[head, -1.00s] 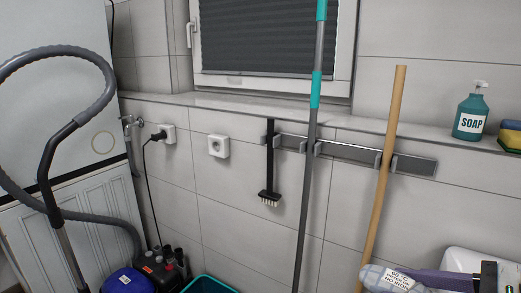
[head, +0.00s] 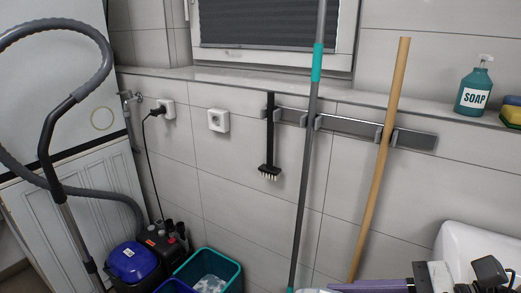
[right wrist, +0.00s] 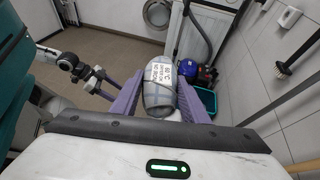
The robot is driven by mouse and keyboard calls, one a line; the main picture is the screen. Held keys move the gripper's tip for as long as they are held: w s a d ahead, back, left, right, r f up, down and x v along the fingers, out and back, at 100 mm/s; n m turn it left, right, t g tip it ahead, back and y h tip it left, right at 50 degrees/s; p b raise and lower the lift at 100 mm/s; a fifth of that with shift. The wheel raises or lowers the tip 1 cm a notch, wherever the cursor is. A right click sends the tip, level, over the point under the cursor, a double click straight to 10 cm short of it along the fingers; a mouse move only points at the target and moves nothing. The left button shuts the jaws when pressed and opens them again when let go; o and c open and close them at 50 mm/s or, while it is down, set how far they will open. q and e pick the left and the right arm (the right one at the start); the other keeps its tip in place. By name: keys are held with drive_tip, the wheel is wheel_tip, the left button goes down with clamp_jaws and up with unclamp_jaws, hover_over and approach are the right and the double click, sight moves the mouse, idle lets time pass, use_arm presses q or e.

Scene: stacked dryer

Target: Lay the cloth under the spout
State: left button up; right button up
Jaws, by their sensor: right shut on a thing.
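The cloth (right wrist: 160,88) is a pale grey-blue roll with a white printed label. It sits between the purple fingers of my right gripper (right wrist: 159,105), which is shut on it in the right wrist view. In the head view, a purple finger of my right gripper (head: 368,286) shows at the bottom edge, and the cloth is almost wholly out of frame. A small metal tap (head: 130,103), seemingly the spout, is on the wall at the left, well away from the cloth. My left gripper (right wrist: 104,84) shows at the left of the right wrist view, its fingers apart and empty.
A teal bucket (head: 232,277) and a blue-and-red vacuum cleaner (head: 135,262) stand low by the wall; its hose (head: 108,75) arches at left. A mop pole (head: 306,150), brush (head: 269,150) and wooden handle (head: 384,150) hang on a rail. A white basin (head: 465,240) is at right.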

drive_tip(key=shift+s+a+r, duration=0.2)
drive_tip(key=shift+a, duration=0.3)
drive_tip(key=shift+w+d, duration=0.15)
drive_tip(key=shift+d, duration=0.1)
drive_tip(key=w+d+f+m+t, duration=0.1)
drive_tip(key=d, duration=0.3)
drive_tip(key=w+d+f+m+t+h, duration=0.1)
drive_tip(key=d+m+t, duration=0.1)
drive_tip(key=d, duration=0.2)
drive_tip(key=shift+w+d+f+t+h, duration=0.25)
drive_tip(key=shift+w+d+t+h, duration=0.05)
drive_tip(key=shift+w+d, duration=0.1)
